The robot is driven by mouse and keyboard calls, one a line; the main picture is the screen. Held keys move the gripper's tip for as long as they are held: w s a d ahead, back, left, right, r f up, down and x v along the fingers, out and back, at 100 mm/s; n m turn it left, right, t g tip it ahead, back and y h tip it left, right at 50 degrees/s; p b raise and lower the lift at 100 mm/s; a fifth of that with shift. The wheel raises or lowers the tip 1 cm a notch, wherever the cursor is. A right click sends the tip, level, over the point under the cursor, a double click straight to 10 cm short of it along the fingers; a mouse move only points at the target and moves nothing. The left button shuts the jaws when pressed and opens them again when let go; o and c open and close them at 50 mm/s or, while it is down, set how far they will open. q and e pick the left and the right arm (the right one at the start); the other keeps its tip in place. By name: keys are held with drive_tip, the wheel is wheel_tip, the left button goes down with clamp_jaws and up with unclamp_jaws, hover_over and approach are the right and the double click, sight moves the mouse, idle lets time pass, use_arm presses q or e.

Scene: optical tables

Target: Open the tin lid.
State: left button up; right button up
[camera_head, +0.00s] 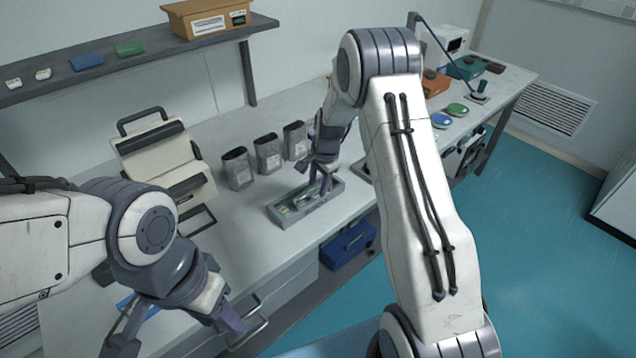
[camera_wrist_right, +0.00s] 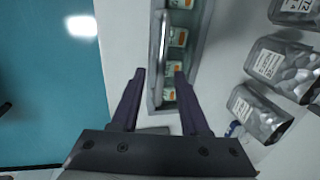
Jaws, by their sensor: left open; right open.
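A long grey tin (camera_head: 285,221) stands on the bench near its front edge. Its inside shows, with small pale items with orange labels in it in the right wrist view. A thin grey panel (camera_wrist_right: 163,38), which looks like its lid seen edge-on, runs along the tin's left side in the right wrist view. My right gripper (camera_head: 322,187) is open over the tin. In its wrist view, the fingers (camera_wrist_right: 160,74) are on either side of the panel's near end; I cannot tell whether they touch it.
A cream case (camera_head: 160,158) with a black handle is to the left. A blue toolbox (camera_head: 347,246) is below the bench edge. Green and blue round items (camera_head: 441,120) lie further right.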

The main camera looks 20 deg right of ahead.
clamp_jaws()
idle(1.4)
